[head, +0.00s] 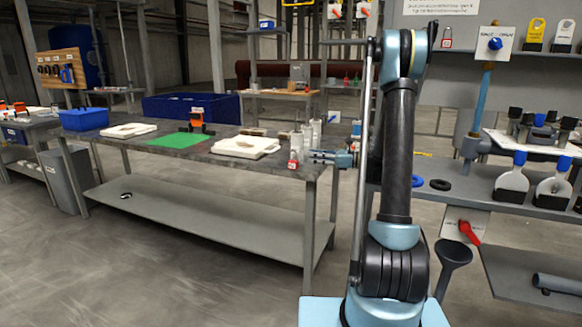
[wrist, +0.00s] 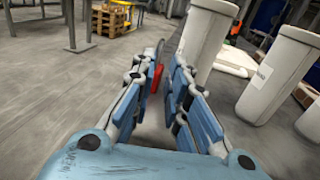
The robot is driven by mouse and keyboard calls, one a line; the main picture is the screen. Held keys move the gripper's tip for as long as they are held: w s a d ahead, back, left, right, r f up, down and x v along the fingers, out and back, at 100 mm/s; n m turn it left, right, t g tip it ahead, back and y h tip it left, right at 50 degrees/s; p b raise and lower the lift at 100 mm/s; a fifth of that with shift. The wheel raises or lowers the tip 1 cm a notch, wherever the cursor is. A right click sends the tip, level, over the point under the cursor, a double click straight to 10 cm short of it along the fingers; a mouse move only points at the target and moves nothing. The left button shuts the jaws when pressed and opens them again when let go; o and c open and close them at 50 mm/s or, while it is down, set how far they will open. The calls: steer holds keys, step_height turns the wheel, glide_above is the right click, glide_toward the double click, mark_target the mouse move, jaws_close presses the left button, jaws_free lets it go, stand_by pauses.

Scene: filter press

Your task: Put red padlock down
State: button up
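The red padlock (head: 293,165), with a pale label on its front, shows at the right end of the workbench, by the front edge. In the wrist view only a narrow red strip of the padlock (wrist: 157,78) shows, beside the left finger near its tip. My gripper (head: 312,156) reaches in from the right, its fingertips close to the padlock. In the wrist view a narrow gap runs between the fingers of my gripper (wrist: 168,65). I cannot tell whether both fingers touch the padlock or whether it rests on the bench. Its shackle is not clear.
White cylinders (wrist: 272,75) stand close to the right of my fingers. A shelf unit (head: 510,200) with lockout devices stands at the right. A pallet (wrist: 112,18) lies on the floor.

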steer(key=shift+w+a, duration=0.15)
steer(key=shift+a, duration=0.9)
steer(key=shift+w+a, duration=0.2)
steer(key=shift+a, duration=0.9)
steer(key=shift+w+a, duration=0.15)
steer(key=shift+a, duration=0.9)
jaws_close()
steer(key=shift+r, duration=0.1)
step_height(320, 180, up, 28)
steer(key=shift+d, duration=0.15)
